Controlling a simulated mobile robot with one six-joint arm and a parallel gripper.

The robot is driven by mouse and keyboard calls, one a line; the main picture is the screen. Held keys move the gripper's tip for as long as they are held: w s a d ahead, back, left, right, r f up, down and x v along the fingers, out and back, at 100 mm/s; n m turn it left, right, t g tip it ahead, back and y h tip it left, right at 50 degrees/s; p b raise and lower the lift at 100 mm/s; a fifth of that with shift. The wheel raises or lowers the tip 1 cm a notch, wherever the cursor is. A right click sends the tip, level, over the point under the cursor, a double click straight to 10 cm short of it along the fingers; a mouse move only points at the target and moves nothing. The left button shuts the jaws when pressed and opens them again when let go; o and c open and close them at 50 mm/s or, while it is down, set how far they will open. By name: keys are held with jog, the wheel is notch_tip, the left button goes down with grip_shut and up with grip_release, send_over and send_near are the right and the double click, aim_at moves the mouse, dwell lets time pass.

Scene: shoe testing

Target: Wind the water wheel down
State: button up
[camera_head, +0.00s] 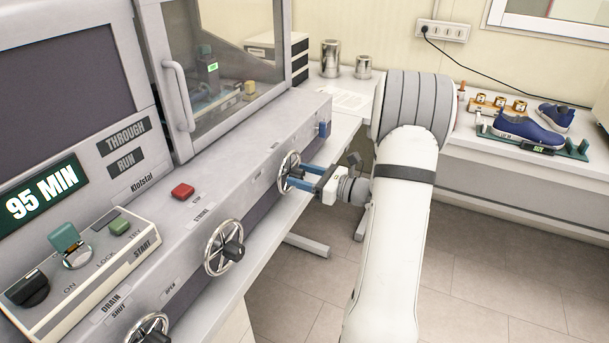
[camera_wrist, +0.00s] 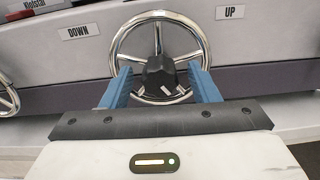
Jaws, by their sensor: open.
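The water wheel (camera_wrist: 196,37) is a chrome hand wheel with spokes and a black knob (camera_wrist: 160,74) at its hub. It sits between the DOWN (camera_wrist: 79,32) and UP (camera_wrist: 230,13) labels. In the head view the wheel (camera_head: 284,162) is at the far end of the machine's front. My gripper (camera_wrist: 159,72) is open, with its blue fingers on either side of the knob. I cannot tell whether they touch it. The gripper (camera_head: 297,175) reaches the wheel from the right in the head view. A white mark on the knob points to the lower right.
Another hand wheel (camera_head: 223,248) is nearer on the same front, with a third (camera_head: 147,331) at the bottom edge. A red stop button (camera_head: 182,191) is above them. A side bench (camera_head: 480,152) holds blue shoes (camera_head: 525,128). The floor right of the machine is clear.

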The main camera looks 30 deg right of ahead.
jog(key=shift+c, duration=0.5)
jog(key=c, duration=0.9)
